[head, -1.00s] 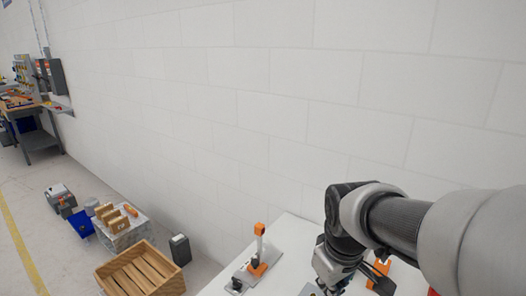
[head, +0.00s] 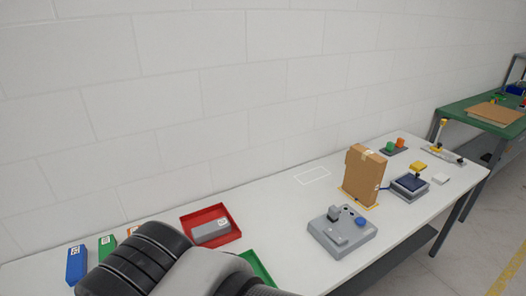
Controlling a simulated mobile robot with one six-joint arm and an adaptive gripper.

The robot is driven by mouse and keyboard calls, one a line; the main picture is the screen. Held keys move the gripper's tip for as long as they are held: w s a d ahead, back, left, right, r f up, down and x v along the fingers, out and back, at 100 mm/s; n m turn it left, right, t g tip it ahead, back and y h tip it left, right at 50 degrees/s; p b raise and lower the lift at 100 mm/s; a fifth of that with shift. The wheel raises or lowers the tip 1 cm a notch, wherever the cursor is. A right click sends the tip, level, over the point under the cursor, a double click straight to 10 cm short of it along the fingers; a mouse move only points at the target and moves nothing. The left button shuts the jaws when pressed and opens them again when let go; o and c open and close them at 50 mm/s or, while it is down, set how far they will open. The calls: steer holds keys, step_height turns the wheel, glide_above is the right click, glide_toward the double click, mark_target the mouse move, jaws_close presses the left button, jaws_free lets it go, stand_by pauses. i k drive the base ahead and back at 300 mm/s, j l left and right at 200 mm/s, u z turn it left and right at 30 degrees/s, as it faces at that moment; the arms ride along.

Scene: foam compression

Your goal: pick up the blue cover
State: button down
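I cannot tell for sure which thing is the blue cover. A dark blue flat piece (head: 411,183) lies on a grey base (head: 401,193) at the right of the white table, with a yellow-topped part standing over it. A bright blue upright block (head: 76,265) with a white label stands at the far left end of the table. My arm crosses the lower left of the head view. My gripper does not show.
A red tray (head: 234,228) holds a grey labelled block (head: 211,232). A green tray edge (head: 258,266) is partly behind my arm. A grey device (head: 340,238) and a cardboard box (head: 362,176) stand mid-table. A green workbench (head: 482,112) is farther right.

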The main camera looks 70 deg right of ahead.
mark_target(412, 182)
steer(key=z, duration=3.45)
steer(key=u, duration=0.45)
steer(key=i+l+u, duration=0.55)
steer(key=l, duration=0.3)
steer(key=i+l+u, duration=0.4)
steer(key=l, duration=0.3)
steer(key=i+l+u, duration=0.15)
steer(key=l, duration=0.2)
steer(key=i+l, duration=0.1)
steer(key=l, duration=0.25)
steer(key=i+l, duration=0.15)
steer(key=l, duration=0.2)
steer(key=i+l, duration=0.1)
steer(key=l, duration=0.25)
steer(key=i+l, duration=0.1)
steer(key=l, duration=0.25)
